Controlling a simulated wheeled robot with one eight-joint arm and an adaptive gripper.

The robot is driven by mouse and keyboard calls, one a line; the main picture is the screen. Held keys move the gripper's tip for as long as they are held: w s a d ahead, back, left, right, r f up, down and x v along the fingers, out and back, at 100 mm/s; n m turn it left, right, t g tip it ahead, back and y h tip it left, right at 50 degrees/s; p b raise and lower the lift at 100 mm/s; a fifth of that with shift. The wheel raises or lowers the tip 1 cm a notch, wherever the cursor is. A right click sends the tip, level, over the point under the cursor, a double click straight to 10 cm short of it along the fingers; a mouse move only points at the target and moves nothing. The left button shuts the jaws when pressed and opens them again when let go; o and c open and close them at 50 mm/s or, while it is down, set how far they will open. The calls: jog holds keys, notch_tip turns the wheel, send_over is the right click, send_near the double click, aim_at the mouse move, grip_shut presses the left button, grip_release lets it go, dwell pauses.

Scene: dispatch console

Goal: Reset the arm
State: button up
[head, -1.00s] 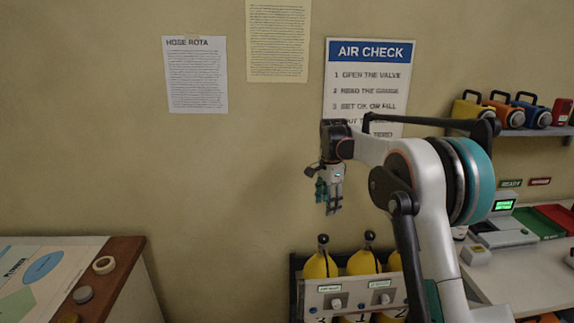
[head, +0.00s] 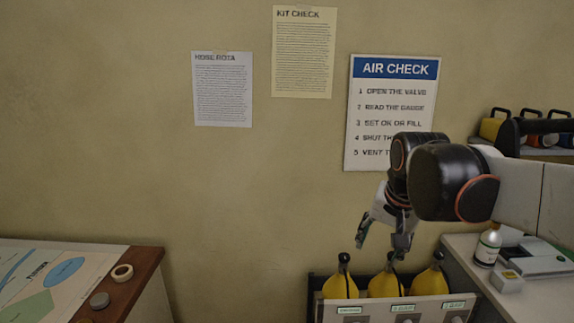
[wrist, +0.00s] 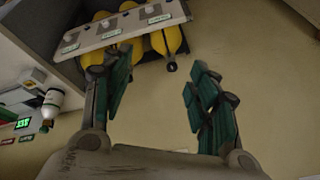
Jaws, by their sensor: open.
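My gripper (head: 382,238) is open and empty in the head view, at the end of my arm, with its fingers pointing down above the yellow cylinders. In the wrist view my gripper (wrist: 155,95) shows its two teal-padded fingers spread wide with only wall between them. My arm reaches in from the right edge of the head view and hides part of the air check sign. The fingers overlap the tops of the cylinders (head: 340,285) in the picture; I cannot tell the distance between them.
The cylinders stand in a rack with a labelled front panel (head: 425,305). A counter at right holds a white bottle (head: 488,245) and a grey device (head: 540,262). The air check sign (head: 392,69) hangs on the wall.

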jog(key=s+f+n+t, duration=0.1)
jog(key=s+f+n, duration=0.2)
jog(key=s, duration=0.6)
jog(key=s+f+n+t+b, duration=0.1)
jog(key=s+f+n, duration=0.1)
jog(key=s+f, duration=0.4)
jog(key=s, duration=0.3)
jog(key=shift+f+n+t+b, duration=0.3)
jog(key=shift+f+n, duration=0.1)
